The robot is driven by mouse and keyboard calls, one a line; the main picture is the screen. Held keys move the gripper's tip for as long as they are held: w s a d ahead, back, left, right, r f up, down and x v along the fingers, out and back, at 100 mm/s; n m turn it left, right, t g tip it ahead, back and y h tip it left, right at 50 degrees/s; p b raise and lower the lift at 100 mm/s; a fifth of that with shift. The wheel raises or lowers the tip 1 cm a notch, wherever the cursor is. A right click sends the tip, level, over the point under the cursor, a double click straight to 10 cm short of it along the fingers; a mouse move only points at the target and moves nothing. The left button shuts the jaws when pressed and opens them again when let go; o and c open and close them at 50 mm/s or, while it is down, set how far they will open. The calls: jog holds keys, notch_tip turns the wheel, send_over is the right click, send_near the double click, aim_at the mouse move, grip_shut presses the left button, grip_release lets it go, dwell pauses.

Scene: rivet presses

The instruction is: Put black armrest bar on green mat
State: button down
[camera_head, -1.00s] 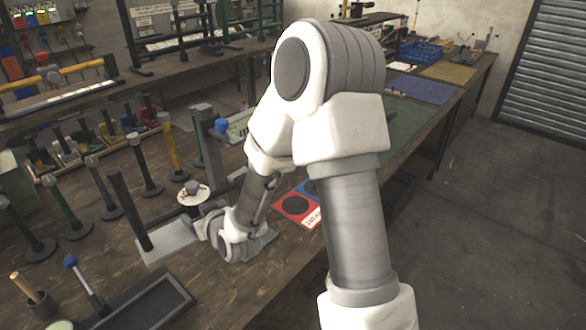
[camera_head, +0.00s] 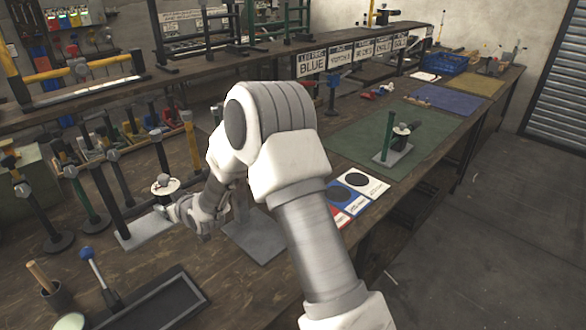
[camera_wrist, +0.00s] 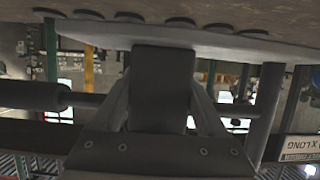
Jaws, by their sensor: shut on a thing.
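The black armrest bar (camera_head: 106,193) is a dark upright post on a flat grey plate, with a pale round disc and knob (camera_head: 165,184) by its right end. It stands upright at the left of the near bench. My gripper (camera_head: 174,212) is at the plate's right end. In the wrist view my gripper (camera_wrist: 160,108) is shut on a dark block of the bar (camera_wrist: 160,75), below a broad grey rim. I cannot tell whether the plate touches the bench. The green mat (camera_head: 350,145) lies further right on the bench and bears a similar green-post piece (camera_head: 388,138).
Several posts on round bases, such as a green one (camera_head: 84,195), crowd the bar's left. A blue-headed mallet (camera_head: 88,254) and black tray (camera_head: 158,300) are in front. A grey plate (camera_head: 258,235) and coloured cards (camera_head: 357,182) lie toward the mat. The mat's left part is clear.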

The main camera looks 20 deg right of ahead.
jog(key=shift+w+d+f, duration=0.1)
jog(key=shift+w+d, duration=0.15)
jog(key=shift+f, duration=5)
jog(key=shift+f+b, duration=0.2)
jog(key=shift+b, duration=0.2)
grip_release()
jog(key=shift+s, duration=0.1)
jog(key=shift+r, duration=0.1)
jog(key=shift+s+d+r+p, duration=0.1)
jog(key=shift+r+p, duration=0.05)
jog(key=shift+p, duration=0.15)
jog(key=v, duration=1.1)
jog(key=shift+s, duration=0.4)
